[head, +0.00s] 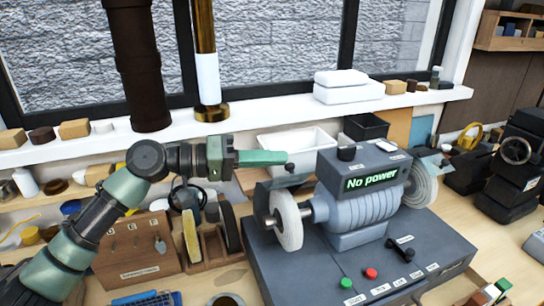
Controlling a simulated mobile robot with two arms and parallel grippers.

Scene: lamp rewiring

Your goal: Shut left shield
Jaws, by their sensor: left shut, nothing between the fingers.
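The bench grinder (358,205) stands on a dark grey base, with a "No power" display on top. Its left shield (284,181) is a small dark see-through plate with a dark knob, above the pale left wheel (288,222). The right shield (430,165) is a similar plate by the right wheel (421,185). My left gripper (284,157) comes in from the left, fingers shut and empty. Its tip is just above the left shield's knob in the picture; I cannot tell whether they touch. My right gripper is out of view.
A green button (347,284), a red button (370,273) and a dark lever (401,247) sit on the grinder's base. A wooden tool holder (135,250) stands at the left. A white bin (300,146) is behind. A black machine (515,155) stands at the right.

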